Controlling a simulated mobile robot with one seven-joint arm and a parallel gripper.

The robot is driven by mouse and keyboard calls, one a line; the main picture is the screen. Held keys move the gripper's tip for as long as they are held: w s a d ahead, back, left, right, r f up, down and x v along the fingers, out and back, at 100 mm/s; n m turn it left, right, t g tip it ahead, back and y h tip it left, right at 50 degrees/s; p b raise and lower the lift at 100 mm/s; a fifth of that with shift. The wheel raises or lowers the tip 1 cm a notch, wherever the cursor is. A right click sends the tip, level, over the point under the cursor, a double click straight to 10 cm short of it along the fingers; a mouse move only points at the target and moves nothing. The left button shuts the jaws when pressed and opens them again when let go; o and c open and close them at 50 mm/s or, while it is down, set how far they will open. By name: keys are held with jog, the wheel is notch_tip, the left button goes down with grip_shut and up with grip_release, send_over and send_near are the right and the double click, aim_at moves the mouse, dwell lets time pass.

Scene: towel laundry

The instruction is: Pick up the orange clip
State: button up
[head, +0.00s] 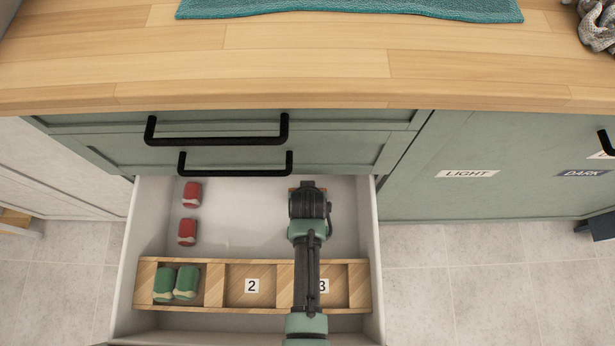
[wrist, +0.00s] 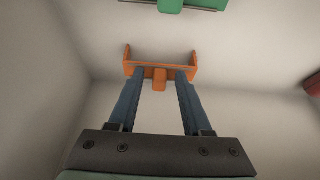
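The orange clip (wrist: 160,71) lies on the white drawer floor in the wrist view, with its small tab toward me. My gripper (wrist: 157,77) is open, its two blue fingers spread with the tips at the clip and the tab between them. A gap shows between the tab and each finger. In the head view my gripper (head: 308,187) points down into the right back part of the drawer and hides most of the clip there.
The open drawer (head: 144,230) has walls close around my arm. Two red rolled items (head: 191,194) lie at its left. A wooden divider (head: 215,285) crosses the front, with green rolls (head: 186,281) in its left compartment. A green piece (wrist: 183,4) shows beyond the clip.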

grip_shut()
